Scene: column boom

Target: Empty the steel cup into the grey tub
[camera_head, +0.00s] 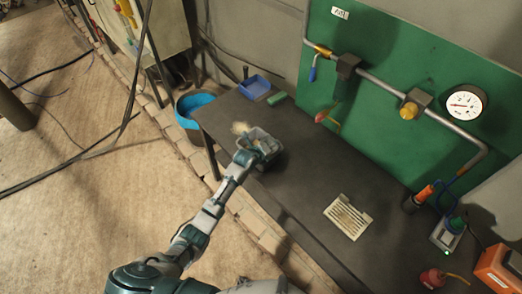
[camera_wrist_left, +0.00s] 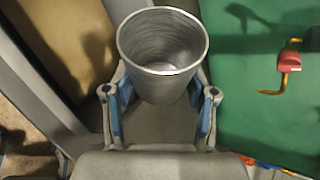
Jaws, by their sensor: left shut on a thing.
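In the left wrist view, the steel cup (camera_wrist_left: 162,40) is between the two blue-padded fingers of my left gripper (camera_wrist_left: 162,112), which is shut on it. Its round mouth faces the camera; I see ribbed inner walls and a bright patch at the bottom, but cannot tell if anything is inside. In the head view, my left gripper (camera_head: 245,158) is at the table's left edge, by the grey tub (camera_head: 272,155). The cup is too small to tell apart there. A blurred tan thing (camera_head: 240,128) shows just beyond. My right gripper is out of view.
The dark table (camera_head: 300,170) has clear space right of the tub. A blue tray (camera_head: 255,87) and green block (camera_head: 277,98) lie behind. A cream slatted piece (camera_head: 347,215) lies nearer. A blue-lined bucket (camera_head: 193,108) stands beside the table. A green panel (camera_head: 400,60) with pipework rises behind.

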